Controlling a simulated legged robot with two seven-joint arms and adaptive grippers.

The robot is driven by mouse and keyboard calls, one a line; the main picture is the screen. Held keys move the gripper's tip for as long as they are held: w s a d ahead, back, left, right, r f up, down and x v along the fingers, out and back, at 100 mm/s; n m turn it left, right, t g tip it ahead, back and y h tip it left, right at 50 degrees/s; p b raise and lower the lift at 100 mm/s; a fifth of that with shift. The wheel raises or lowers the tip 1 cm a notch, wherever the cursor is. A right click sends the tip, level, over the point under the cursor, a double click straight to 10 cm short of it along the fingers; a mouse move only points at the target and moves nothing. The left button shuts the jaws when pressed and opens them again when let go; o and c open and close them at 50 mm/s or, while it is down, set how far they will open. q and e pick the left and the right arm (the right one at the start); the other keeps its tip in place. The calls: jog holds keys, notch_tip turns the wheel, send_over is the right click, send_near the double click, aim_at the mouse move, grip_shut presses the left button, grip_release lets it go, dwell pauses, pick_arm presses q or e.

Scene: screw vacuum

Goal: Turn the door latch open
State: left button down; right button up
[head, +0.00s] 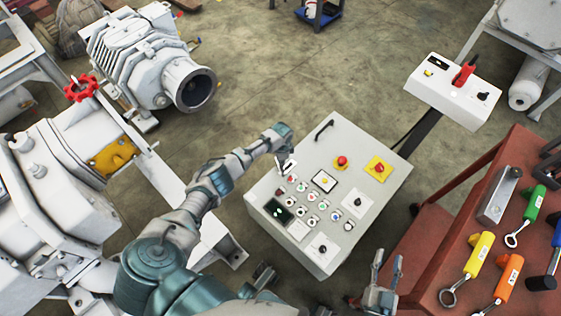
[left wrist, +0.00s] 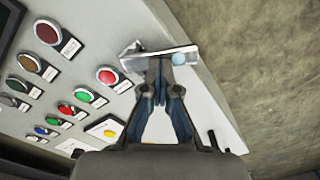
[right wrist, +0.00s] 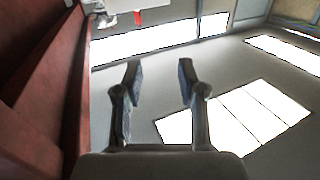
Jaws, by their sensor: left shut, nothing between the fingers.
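A silver bar-like door latch (left wrist: 137,63) lies across the fingertips of my left gripper (left wrist: 160,64) in the left wrist view, at the edge of the grey control cabinet. My left gripper is shut with nothing between its fingers; its tips are right at the latch, but I cannot tell whether they touch it. In the head view, my left gripper (head: 285,164) is over the left edge of the cabinet (head: 387,193) and partly hides the latch. My right gripper (right wrist: 157,78) is open and empty; the head view shows it (head: 386,268) low, right of the cabinet.
The cabinet face carries buttons, a red emergency stop (head: 342,161) and a black handle (head: 324,130). A red cart (head: 430,255) with colored-handled tools stands at right. A white box with a red switch (head: 464,75) is behind. Pump machinery (head: 150,65) fills the left.

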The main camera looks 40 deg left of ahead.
aim_at(276, 170)
pick_arm(q)
jog(key=n+p, duration=0.1)
jog(key=n, duration=0.1)
jog(key=s+n+p, duration=0.1)
jog(key=n, duration=0.1)
jog(key=s+f+n+p, duration=0.1)
jog(key=n, duration=0.1)
jog(key=shift+a+n, duration=0.3)
jog(key=shift+s+a+f+n, duration=0.1)
jog(key=shift+s+n, duration=0.15)
jog(key=shift+n, duration=0.55)
pick_arm(e)
jog(key=s+d+f+g+h, duration=0.2)
jog(key=s+f+g, duration=0.3)
jog(key=f+g, duration=0.2)
jog(key=shift+s+d+f+g, duration=0.3)
jog(key=shift+d+f, duration=0.1)
jog(key=shift+f, duration=0.55)
pick_arm(q)
jog(key=shift+c, duration=2.4)
grip_release()
jog(key=shift+a+f, duration=0.1)
jog(key=o, duration=0.5)
jog(key=shift+w+a+p, duration=0.1)
jog(key=shift+w+p, duration=0.05)
jog(key=shift+p, duration=0.15)
jog(key=shift+r, duration=0.2)
pick_arm(e)
jog(key=shift+w+a, duration=0.15)
